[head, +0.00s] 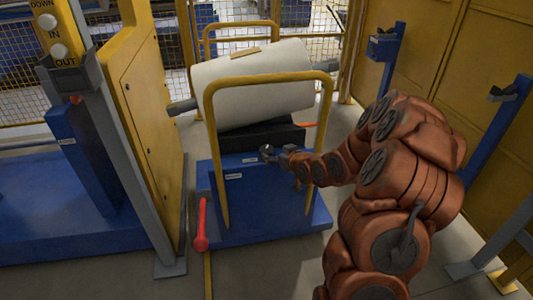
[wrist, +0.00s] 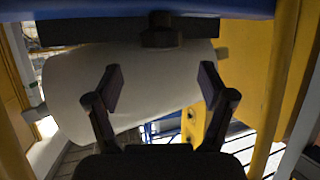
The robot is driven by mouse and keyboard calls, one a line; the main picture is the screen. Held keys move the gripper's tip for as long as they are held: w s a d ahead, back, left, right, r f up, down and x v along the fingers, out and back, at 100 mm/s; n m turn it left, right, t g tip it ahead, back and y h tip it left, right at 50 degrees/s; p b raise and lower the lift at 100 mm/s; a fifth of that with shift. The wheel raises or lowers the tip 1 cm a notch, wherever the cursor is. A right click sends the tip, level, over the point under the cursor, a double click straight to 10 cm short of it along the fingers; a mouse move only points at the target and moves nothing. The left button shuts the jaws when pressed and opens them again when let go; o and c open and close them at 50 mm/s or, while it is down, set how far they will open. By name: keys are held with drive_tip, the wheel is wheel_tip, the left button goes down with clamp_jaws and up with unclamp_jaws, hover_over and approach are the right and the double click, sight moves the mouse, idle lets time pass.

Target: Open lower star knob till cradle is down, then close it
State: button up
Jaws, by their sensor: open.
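A dark knob (wrist: 160,32) shows in the wrist view at the top centre, against a blue edge and the white roll. My gripper (wrist: 160,80) has its two dark fingers spread apart, with nothing between them; the knob appears above the gap, apart from both fingers. In the head view my gripper (head: 275,155) is at the front top edge of the blue cart (head: 265,205); the knob is hard to tell from it there. The black cradle (head: 258,137) sits under the white film roll (head: 252,82), which is tilted, its right end higher. The wrist view seems upside down.
A yellow hoop rail (head: 209,130) stands around the cart's front, close to my arm. A red lever (head: 202,225) is at the cart's left. A yellow machine panel (head: 150,105) stands left, and blue posts (head: 500,130) and yellow walls right.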

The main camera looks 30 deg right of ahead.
sight(267, 149)
drive_tip(key=shift+x, duration=3.65)
drive_tip(key=c, duration=1.2)
